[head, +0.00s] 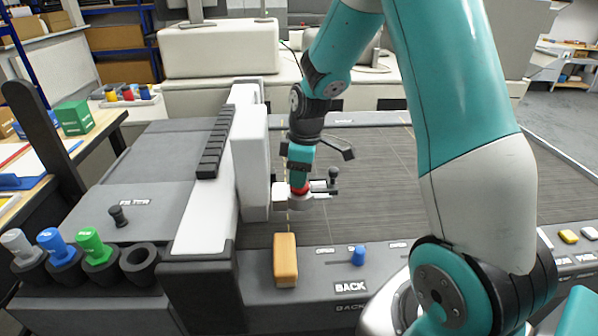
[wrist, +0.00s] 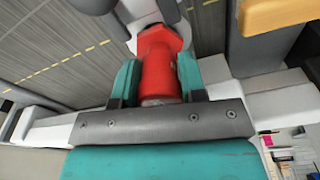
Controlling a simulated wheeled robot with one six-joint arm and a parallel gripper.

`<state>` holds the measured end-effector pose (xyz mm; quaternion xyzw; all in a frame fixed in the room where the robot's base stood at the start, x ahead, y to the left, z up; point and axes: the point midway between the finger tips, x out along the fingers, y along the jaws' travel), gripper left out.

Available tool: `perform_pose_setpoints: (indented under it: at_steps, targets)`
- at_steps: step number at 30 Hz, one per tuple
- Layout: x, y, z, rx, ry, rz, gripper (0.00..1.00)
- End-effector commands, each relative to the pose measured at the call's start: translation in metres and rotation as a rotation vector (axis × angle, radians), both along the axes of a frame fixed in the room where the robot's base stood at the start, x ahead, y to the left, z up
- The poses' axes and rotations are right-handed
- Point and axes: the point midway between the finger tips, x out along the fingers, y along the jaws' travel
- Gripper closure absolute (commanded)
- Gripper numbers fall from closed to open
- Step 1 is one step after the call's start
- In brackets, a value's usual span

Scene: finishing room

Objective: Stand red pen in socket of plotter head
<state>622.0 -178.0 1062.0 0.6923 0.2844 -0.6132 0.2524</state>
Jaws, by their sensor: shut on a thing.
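My gripper (head: 300,177) is shut on the red pen (head: 301,188). In the wrist view the teal fingers of my gripper (wrist: 158,78) clasp the red pen (wrist: 160,60) from both sides. The plotter head (head: 312,199) is a small white carriage with a dark knob, beside the white gantry. The pen is right over or at the head. Its lower end and the socket are hidden, so I cannot tell whether the pen is in the socket.
The plotter's white gantry (head: 250,160) stands just left of my gripper. A rack at left holds white, blue (head: 55,243) and green (head: 93,245) pens beside an empty cup (head: 140,262). An orange block (head: 285,260) lies on the front rail. The dark bed (head: 400,165) is clear to the right.

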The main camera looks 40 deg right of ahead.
Motion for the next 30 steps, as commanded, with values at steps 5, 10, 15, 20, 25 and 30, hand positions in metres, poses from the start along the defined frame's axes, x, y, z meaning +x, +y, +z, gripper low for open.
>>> perform_pose_setpoints:
  at_steps: [5, 10, 15, 20, 25, 30]
  targets:
    - [0.0, 0.0, -0.002, 0.0, 0.0, 0.0, 0.86]
    - [0.0, 0.0, -0.002, 0.0, 0.0, 0.0, 0.55]
    - [0.0, 0.0, -0.002, 0.0, 0.0, 0.0, 0.32]
    - [0.0, 0.0, -0.002, 0.0, 0.0, 0.0, 0.32]
    - [0.0, -0.001, 0.007, 0.0, -0.003, 0.0, 0.32]
    - [-0.002, -0.004, 0.038, -0.002, -0.008, -0.001, 0.32]
